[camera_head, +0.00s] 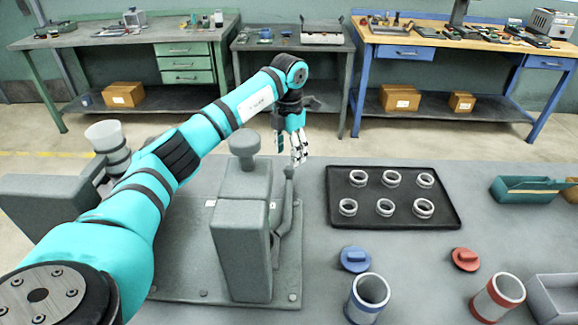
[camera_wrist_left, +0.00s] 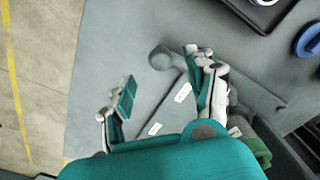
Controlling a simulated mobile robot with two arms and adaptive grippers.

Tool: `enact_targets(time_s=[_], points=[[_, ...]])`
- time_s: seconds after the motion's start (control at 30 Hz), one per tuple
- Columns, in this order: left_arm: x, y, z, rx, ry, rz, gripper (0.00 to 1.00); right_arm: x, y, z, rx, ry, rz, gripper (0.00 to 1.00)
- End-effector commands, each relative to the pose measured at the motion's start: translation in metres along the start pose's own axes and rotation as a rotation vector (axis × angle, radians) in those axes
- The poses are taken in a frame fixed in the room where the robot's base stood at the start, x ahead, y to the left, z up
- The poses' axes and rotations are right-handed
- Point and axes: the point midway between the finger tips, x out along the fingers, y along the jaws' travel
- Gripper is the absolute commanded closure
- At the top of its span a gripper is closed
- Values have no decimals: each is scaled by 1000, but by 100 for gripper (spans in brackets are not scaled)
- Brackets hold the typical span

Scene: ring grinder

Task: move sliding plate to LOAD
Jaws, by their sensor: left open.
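The grey ring grinder (camera_head: 243,245) stands on its base plate at the centre left of the bench. I cannot clearly make out its sliding plate; small white labels (camera_head: 272,205) sit on the machine, too small to read. A lever with a round knob (camera_head: 289,172) rises at the machine's right side; its knob also shows in the left wrist view (camera_wrist_left: 162,57). My left gripper (camera_head: 296,160) is open and empty beyond the machine, above and behind the knob. In the wrist view its fingers (camera_wrist_left: 160,73) are spread apart near the lever. My right gripper is out of view.
A black tray (camera_head: 335,218) with several metal rings lies to the right. Blue (camera_head: 356,258) and red (camera_head: 465,258) knobbed pieces lie in front, with blue (camera_head: 367,298) and red (camera_head: 497,297) cups nearer. A teal bin (camera_head: 525,190) stands at far right.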

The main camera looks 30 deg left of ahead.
Motion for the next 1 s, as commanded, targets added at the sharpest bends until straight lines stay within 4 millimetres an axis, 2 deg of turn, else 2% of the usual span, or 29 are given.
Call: enact_targets(time_s=[0.1, 0.3, 0.47, 0.7, 0.77, 1.0], points=[[24, -1, 0, 1, 3, -3, 44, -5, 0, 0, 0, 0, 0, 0], [50, 0, 0, 0, 0, -2, 44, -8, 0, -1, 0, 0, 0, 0], [58, 0, 0, 0, -1, -1, 44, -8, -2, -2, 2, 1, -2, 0], [60, 0, 0, 0, -1, -1, 44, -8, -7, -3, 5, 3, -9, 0], [60, 0, 0, 0, -1, -1, 49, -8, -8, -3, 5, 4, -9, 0], [59, 0, 0, 1, -1, -1, 80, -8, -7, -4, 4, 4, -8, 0]])
